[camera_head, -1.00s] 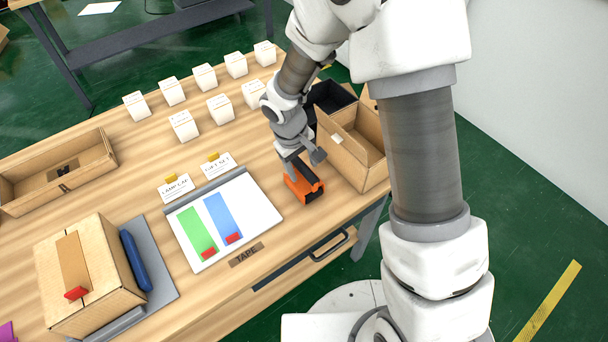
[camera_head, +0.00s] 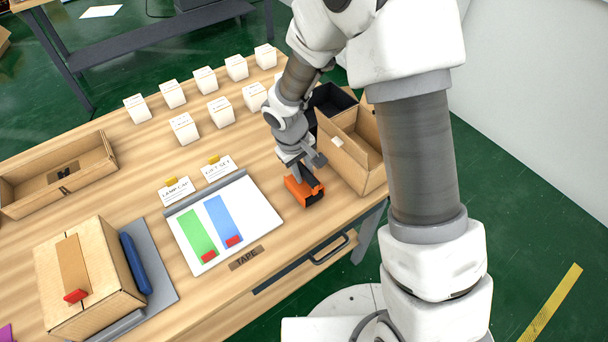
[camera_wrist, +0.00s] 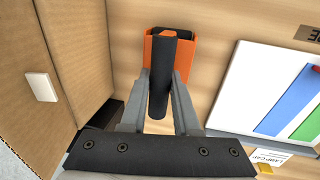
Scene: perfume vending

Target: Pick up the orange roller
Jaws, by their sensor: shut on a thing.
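The orange roller (camera_head: 304,190) has an orange body with a dark handle, and is at the table's right part, beside the open cardboard box. In the wrist view the orange body (camera_wrist: 183,46) shows beyond the fingertips, and its dark handle (camera_wrist: 160,75) lies between the fingers. My gripper (camera_head: 302,170) comes down on it from above and is shut on the handle; it also shows in the wrist view (camera_wrist: 160,85). I cannot tell whether the roller touches the table.
The open cardboard box (camera_head: 349,160) stands close to the right of my gripper. A white board (camera_head: 262,212) with green and blue strips lies to the left. Several white boxes (camera_head: 184,127) stand behind. A closed carton (camera_head: 105,262) sits at front left.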

